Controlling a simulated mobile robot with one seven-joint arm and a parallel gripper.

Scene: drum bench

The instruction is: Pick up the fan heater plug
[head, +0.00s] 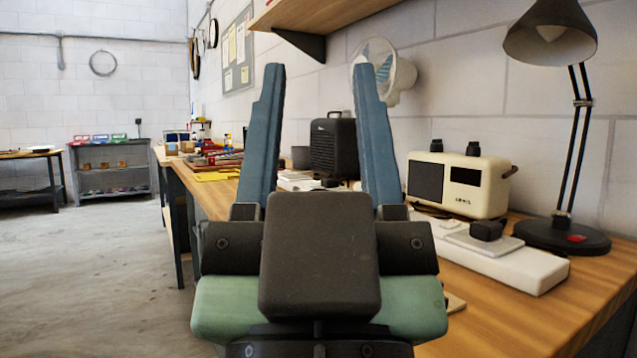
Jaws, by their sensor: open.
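My gripper (318,68) fills the middle foreground. Its two blue fingers stand wide apart, with nothing visible between them nearby. A black fan heater (333,147) shows between the fingers, further along the bench against the wall. A black plug-like block (487,230) sits on a grey plate on the long white power strip (515,264), right of my gripper. Small dark items (326,183) lie in front of the heater. I cannot tell which of these is the heater's plug. My gripper hides part of the bench and the strip.
A cream radio (458,184) stands behind the strip, and a black desk lamp (563,236) stands at the right. A white fan (398,76) is by the wall below a wooden shelf (320,12). The wooden bench (500,318) is bare at front right. Open floor (90,270) lies left.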

